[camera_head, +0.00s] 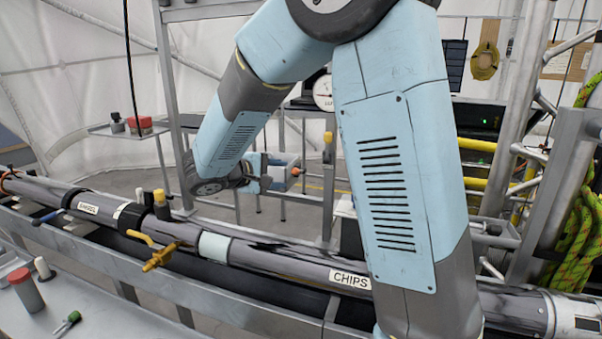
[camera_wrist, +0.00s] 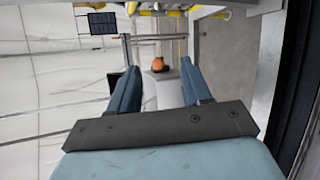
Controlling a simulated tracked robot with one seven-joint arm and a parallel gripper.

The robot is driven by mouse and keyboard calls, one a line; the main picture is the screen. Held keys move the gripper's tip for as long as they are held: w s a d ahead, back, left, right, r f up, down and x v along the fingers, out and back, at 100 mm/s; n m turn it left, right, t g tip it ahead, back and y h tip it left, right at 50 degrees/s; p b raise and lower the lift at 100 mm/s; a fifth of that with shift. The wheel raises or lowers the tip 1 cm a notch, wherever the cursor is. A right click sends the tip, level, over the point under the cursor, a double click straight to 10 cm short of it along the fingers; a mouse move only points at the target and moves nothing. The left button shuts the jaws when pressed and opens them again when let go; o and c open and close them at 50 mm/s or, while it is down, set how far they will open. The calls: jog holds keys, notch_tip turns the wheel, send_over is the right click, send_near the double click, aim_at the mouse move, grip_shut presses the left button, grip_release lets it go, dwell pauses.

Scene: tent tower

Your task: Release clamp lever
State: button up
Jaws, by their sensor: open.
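My gripper (camera_head: 290,172) is in the middle of the head view, beyond and above the long grey tube (camera_head: 262,257). In the wrist view my gripper (camera_wrist: 159,68) has its two blue fingers spread, with nothing held. An orange rounded knob (camera_wrist: 158,63) shows in the gap, near or beyond the fingertips; contact cannot be told. An orange knob (camera_head: 295,171) also shows by the gripper in the head view. On the tube are a yellow bent handle (camera_head: 143,238) and a brass fitting (camera_head: 160,257). Which part is the clamp lever is not clear.
The tube lies along a metal rack, with a "CHIPS" label (camera_head: 350,278). A yellow-capped post (camera_head: 161,203) stands by it. A bench (camera_head: 90,315) at the lower left holds a red-capped jar (camera_head: 26,289). Metal posts and a green rope (camera_head: 575,225) are at the right.

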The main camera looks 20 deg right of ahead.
aim_at(295, 173)
jog(key=shift+n+t, duration=0.5)
jog(key=shift+t, duration=0.1)
jog(key=x, duration=0.4)
jog(key=w+a+x, duration=0.1)
jog(key=x, duration=0.3)
jog(key=w+x, duration=0.1)
jog(key=x, duration=0.4)
jog(key=shift+a+f, duration=0.2)
jog(key=shift+a, duration=0.15)
grip_shut()
jog(key=shift+f, duration=0.1)
jog(key=shift+d, duration=0.15)
